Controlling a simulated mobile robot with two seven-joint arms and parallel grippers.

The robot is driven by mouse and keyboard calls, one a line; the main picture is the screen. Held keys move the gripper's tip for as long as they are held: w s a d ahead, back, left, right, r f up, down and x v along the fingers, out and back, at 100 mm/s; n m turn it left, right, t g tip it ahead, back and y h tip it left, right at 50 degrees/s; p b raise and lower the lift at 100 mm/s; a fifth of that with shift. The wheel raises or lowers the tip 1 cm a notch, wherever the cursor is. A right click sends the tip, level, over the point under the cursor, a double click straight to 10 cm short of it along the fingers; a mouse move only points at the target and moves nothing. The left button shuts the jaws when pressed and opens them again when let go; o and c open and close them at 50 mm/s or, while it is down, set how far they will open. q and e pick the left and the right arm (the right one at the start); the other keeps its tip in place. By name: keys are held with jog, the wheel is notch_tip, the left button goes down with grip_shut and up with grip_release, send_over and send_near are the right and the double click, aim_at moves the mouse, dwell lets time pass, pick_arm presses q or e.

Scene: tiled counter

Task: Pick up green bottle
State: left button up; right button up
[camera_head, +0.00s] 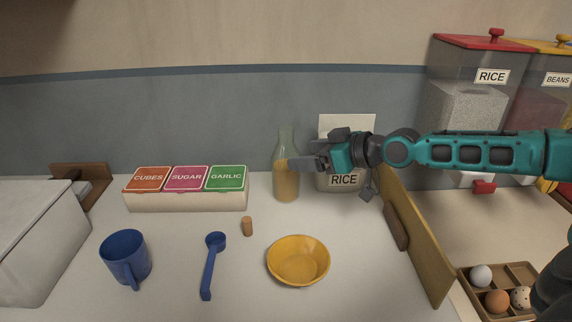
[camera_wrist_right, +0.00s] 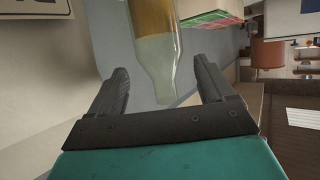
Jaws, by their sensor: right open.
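The green bottle (camera_head: 286,186) is a pale green, see-through bottle with amber contents, upright at the back of the counter. Whether a finger touches the glass I cannot tell. My left gripper is not in view.
A white rice box (camera_head: 345,183) stands just right of the bottle, behind my gripper. A labelled box (camera_head: 187,200) is to the left. A yellow bowl (camera_head: 298,261), cork (camera_head: 247,226), blue scoop (camera_head: 211,262) and blue mug (camera_head: 126,256) lie in front. A wooden board (camera_head: 422,250) leans at right.

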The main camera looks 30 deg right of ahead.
aim_at(297, 155)
jog(key=shift+x, duration=2.15)
jog(key=x, duration=0.4)
jog(key=shift+f, duration=0.1)
jog(key=shift+w+f, duration=0.1)
jog(key=shift+w, duration=0.2)
jog(key=c, duration=1.2)
jog(key=shift+c, duration=0.5)
jog(key=shift+r, duration=0.2)
notch_tip(297, 155, up, 20)
jog(key=p, duration=0.2)
